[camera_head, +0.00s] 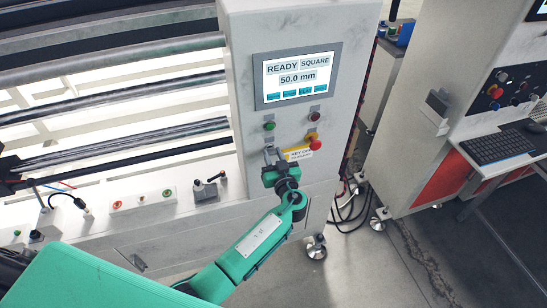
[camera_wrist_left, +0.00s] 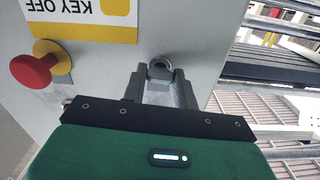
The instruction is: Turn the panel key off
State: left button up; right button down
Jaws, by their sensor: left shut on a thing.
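The panel key (camera_wrist_left: 160,70) sits in its lock on the grey panel front, in the left wrist view. My left gripper (camera_wrist_left: 161,80) is shut on it, with one grey finger on each side. In the head view, my left gripper (camera_head: 272,155) reaches the panel below the screen, and its fingers largely hide the key there. A yellow and white label (camera_wrist_left: 85,18) reading KEY OFF is beside the key; it also shows in the head view (camera_head: 298,154). I cannot tell the key's exact angle. My right gripper is not in view.
A red emergency button (camera_wrist_left: 35,70) on a yellow base is close beside my left gripper. A green button (camera_head: 269,126) and a dark red one (camera_head: 315,117) are above. The screen (camera_head: 298,77) reads READY, SQUARE, 50.0 mm. A keyboard (camera_head: 492,146) is at the right.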

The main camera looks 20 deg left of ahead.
pick_arm(q)
jog(key=m+b, duration=0.3)
jog(key=shift+f, duration=0.25)
jog(key=shift+m+b, duration=0.85)
jog(key=shift+m, duration=0.05)
jog(key=m, duration=0.8)
jog(key=m+b, duration=0.1)
jog(key=m, duration=0.3)
jog(key=shift+r, duration=0.25)
jog(key=o, duration=1)
